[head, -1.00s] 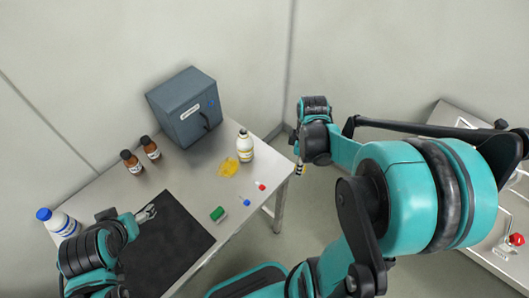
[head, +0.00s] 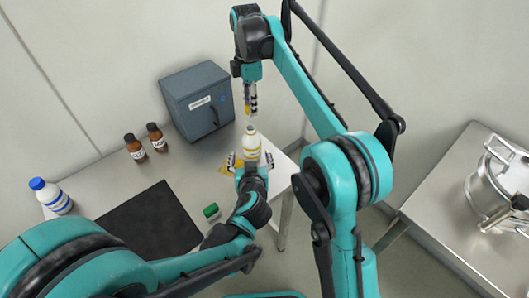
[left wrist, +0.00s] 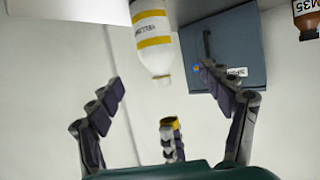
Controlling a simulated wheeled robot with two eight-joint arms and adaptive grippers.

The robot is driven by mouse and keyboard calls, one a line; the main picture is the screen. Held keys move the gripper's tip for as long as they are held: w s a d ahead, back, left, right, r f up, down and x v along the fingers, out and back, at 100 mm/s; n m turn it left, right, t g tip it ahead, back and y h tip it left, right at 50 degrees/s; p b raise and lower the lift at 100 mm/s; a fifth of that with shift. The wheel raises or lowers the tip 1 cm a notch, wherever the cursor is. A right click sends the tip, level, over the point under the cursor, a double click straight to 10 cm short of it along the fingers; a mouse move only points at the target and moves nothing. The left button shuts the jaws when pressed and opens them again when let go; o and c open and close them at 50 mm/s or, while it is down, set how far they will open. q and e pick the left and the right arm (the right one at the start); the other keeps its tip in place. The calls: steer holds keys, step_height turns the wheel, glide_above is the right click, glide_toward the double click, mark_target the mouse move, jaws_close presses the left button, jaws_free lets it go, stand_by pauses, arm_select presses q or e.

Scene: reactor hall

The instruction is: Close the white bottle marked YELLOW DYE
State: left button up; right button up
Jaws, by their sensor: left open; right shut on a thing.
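The white bottle (head: 251,142) with yellow bands stands upright near the table's right end. Its top looks uncapped. In the left wrist view the bottle (left wrist: 153,42) appears upside down, its lettering partly readable. My left gripper (head: 250,161) is open, its fingers on either side of the bottle's lower part in the head view; contact cannot be told. My right gripper (head: 250,108) points down above the bottle, apart from it. It is shut on a small yellow cap-like thing (left wrist: 169,123), seen at its fingertips in the left wrist view.
A grey-blue box (head: 196,101) stands behind, with two brown bottles (head: 135,148) to its left. A blue-capped white bottle (head: 51,196) stands at far left by a black mat (head: 150,222). A green block (head: 211,211) lies in front. A metal vessel (head: 498,190) is on the right table.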

steer(key=shift+a+r, duration=0.1)
steer(key=shift+a, duration=0.1)
arm_select(q)
steer(key=shift+d, duration=0.3)
steer(key=shift+f, duration=0.1)
steer(key=x, duration=1.2)
steer(key=c, duration=1.8)
arm_select(e)
glide_above(251, 127)
steer(key=shift+f, duration=2.5)
steer(key=shift+f, duration=0.1)
steer(key=shift+f, duration=0.8)
